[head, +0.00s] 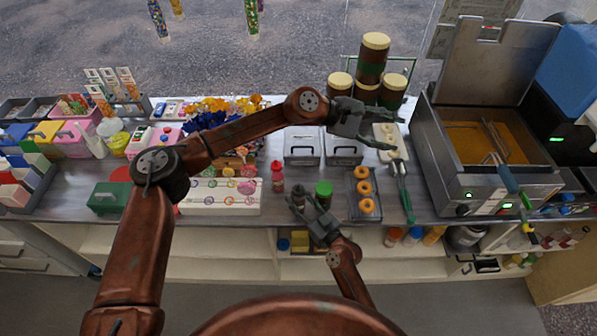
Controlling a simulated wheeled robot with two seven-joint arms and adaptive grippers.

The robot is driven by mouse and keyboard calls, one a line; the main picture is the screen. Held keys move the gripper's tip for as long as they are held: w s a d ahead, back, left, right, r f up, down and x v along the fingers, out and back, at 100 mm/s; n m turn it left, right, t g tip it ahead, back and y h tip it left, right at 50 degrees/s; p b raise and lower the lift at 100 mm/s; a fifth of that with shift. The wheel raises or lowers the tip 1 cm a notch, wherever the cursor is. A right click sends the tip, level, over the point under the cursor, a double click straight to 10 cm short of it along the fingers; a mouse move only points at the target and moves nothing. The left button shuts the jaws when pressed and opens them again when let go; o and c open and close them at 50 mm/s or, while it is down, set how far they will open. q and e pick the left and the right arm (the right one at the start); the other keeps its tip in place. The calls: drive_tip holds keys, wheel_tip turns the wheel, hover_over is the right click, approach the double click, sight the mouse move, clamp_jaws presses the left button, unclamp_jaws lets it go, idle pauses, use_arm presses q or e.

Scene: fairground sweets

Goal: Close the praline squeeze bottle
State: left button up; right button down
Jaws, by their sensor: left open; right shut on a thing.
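A dark brown squeeze bottle (299,191), which looks like the praline one, stands upright near the front edge of the counter. My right gripper (304,205) reaches up from below and is shut around it. The bottle's lower part is hidden by the fingers, and its top is too small to tell whether a cap is on. A red bottle (277,178) stands to its left and a green-topped bottle (323,189) to its right.
Brown jars with cream lids (373,55) are stacked behind my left gripper. A fryer (480,165) stands at the right.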

use_arm(q)
drive_tip(key=w+a+r+n+t+h, duration=0.25)
drive_tip(key=w+r+n+t, duration=0.85)
drive_tip(key=n, duration=1)
drive_tip(key=w+a+f+n+t+y, duration=0.15)
drive_tip(key=w+a+n+y, duration=0.3)
drive_tip(key=n, duration=0.45)
drive_tip(key=w+a+f+n+y, duration=0.3)
drive_tip(key=w+a+n, duration=0.25)
drive_tip(key=n, duration=0.45)
drive_tip(key=n+g+y, duration=0.8)
drive_tip(key=n+g, duration=0.6)
drive_tip(key=n, duration=0.5)
hover_over(298, 188)
drive_tip(key=shift+t, duration=0.25)
drive_tip(key=f, duration=2.3)
drive_tip(key=shift+w+f, duration=0.25)
drive_tip(key=shift+f, duration=0.05)
drive_tip(key=shift+f, duration=0.1)
drive_tip(key=shift+f, duration=3.95)
